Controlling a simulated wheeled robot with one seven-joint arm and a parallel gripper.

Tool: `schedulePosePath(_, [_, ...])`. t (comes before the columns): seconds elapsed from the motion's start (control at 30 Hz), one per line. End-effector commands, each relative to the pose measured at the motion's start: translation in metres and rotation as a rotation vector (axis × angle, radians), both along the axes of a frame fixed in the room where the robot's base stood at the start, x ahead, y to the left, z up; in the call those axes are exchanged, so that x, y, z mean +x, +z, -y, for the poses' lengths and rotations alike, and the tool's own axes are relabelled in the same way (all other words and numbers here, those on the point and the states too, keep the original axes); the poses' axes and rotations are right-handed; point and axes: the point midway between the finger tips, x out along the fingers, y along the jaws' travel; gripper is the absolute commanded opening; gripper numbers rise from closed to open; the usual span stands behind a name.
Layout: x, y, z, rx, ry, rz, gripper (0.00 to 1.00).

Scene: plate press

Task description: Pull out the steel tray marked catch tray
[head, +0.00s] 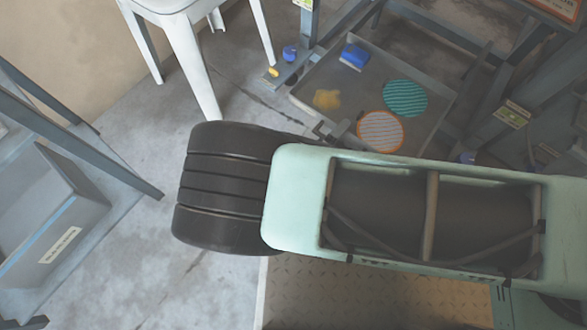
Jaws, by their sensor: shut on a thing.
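The steel catch tray (300,94) is a shallow grey tray low on the floor at the upper middle. Its front edge faces my arm. In it lie a teal ribbed disc (405,98), an orange-rimmed striped disc (380,131), a blue block (354,56) and a yellow patch (327,99). My gripper (328,131) is at the tray's front edge, shut on the tray's handle. Only a small grey part shows there; my large arm link hides the rest. Any marking on the tray's front is hidden.
A white stool (195,60) stands at upper left. A grey bin (60,225) sits in a rack at left. Bare floor (130,130) lies between.

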Motion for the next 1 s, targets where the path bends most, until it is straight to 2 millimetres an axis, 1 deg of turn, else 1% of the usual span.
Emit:
schedulePosePath(0.03, [-0.001, 0.006, -0.004, -0.002, 0.002, 0.013, 0.77])
schedulePosePath(0.07, [-0.003, 0.005, -0.005, -0.002, 0.002, 0.012, 0.71])
schedulePosePath(0.1, [-0.005, 0.005, -0.006, -0.001, 0.002, 0.013, 0.44])
schedulePosePath(0.13, [-0.007, 0.004, -0.007, -0.002, 0.002, 0.012, 0.33])
schedulePosePath(1.0, [-0.056, -0.001, -0.039, 0.001, 0.001, 0.005, 0.33])
